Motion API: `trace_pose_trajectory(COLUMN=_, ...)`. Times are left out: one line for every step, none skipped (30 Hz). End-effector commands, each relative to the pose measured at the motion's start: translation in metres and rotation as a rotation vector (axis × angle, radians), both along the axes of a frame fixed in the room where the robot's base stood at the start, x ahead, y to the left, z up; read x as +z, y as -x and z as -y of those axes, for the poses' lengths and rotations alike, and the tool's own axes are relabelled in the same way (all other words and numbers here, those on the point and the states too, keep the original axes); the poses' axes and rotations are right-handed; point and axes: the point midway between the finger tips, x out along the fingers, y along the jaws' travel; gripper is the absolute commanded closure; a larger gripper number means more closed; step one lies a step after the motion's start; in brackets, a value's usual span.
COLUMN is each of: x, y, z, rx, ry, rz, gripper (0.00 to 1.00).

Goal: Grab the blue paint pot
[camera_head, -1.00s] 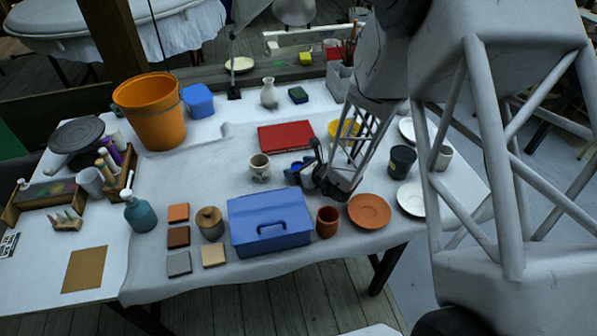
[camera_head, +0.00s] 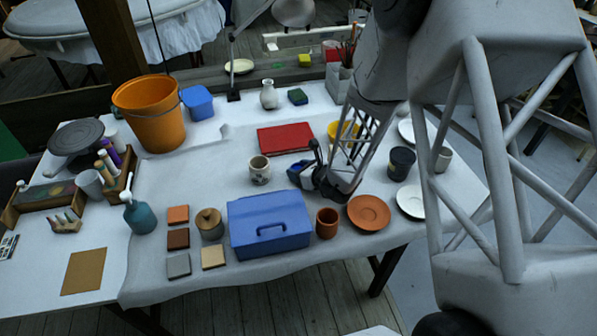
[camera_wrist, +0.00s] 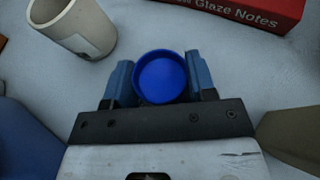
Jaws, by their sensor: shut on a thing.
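The blue paint pot (camera_wrist: 161,78) shows in the wrist view as a small round bright blue pot, seen from above. My gripper (camera_wrist: 161,72) has one blue-padded finger on each side of it and is shut on it. In the head view my gripper (camera_head: 301,175) is over the table, between the white mug and the terracotta saucer, behind the blue box. There the pot is mostly hidden by the fingers. I cannot tell whether the pot touches the table.
A white mug (camera_head: 260,170) and a red book (camera_head: 285,137) lie close by. A blue box (camera_head: 262,232), a terracotta cup (camera_head: 327,223) and a terracotta saucer (camera_head: 368,212) stand in front. A black cup (camera_head: 402,163) is to the right.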

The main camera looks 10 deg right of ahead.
Motion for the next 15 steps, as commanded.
trace_pose_trajectory(x=0.001, y=0.0, z=0.0, rx=0.0, ry=0.0, rz=0.0, gripper=0.73)
trace_pose_trajectory(x=0.002, y=0.0, z=0.0, rx=0.0, ry=0.0, rz=0.001, gripper=0.73)
trace_pose_trajectory(x=0.003, y=0.0, z=0.0, rx=0.0, ry=0.0, rz=0.001, gripper=0.73)
trace_pose_trajectory(x=0.005, y=0.0, z=0.0, rx=0.0, ry=0.0, rz=0.001, gripper=0.73)
trace_pose_trajectory(x=0.007, y=0.0, z=0.0, rx=0.0, ry=0.0, rz=0.001, gripper=0.73)
trace_pose_trajectory(x=0.009, y=0.0, z=0.0, rx=0.0, ry=-0.001, rz=0.001, gripper=0.73)
trace_pose_trajectory(x=0.012, y=0.0, z=0.0, rx=0.0, ry=-0.001, rz=0.001, gripper=0.73)
trace_pose_trajectory(x=0.015, y=0.0, z=0.0, rx=0.0, ry=-0.001, rz=0.001, gripper=0.73)
trace_pose_trajectory(x=0.019, y=0.0, z=0.0, rx=0.0, ry=0.0, rz=0.002, gripper=0.73)
trace_pose_trajectory(x=0.022, y=0.0, z=0.0, rx=0.001, ry=0.001, rz=0.003, gripper=0.73)
trace_pose_trajectory(x=0.026, y=0.0, z=0.0, rx=0.001, ry=0.001, rz=0.003, gripper=0.73)
trace_pose_trajectory(x=0.032, y=-0.001, z=0.0, rx=0.001, ry=0.001, rz=0.004, gripper=0.73)
trace_pose_trajectory(x=0.036, y=-0.001, z=0.0, rx=0.0, ry=0.0, rz=0.004, gripper=0.73)
trace_pose_trajectory(x=0.04, y=-0.001, z=0.0, rx=0.0, ry=0.001, rz=0.003, gripper=0.73)
trace_pose_trajectory(x=0.046, y=0.0, z=0.0, rx=0.0, ry=0.001, rz=0.003, gripper=0.73)
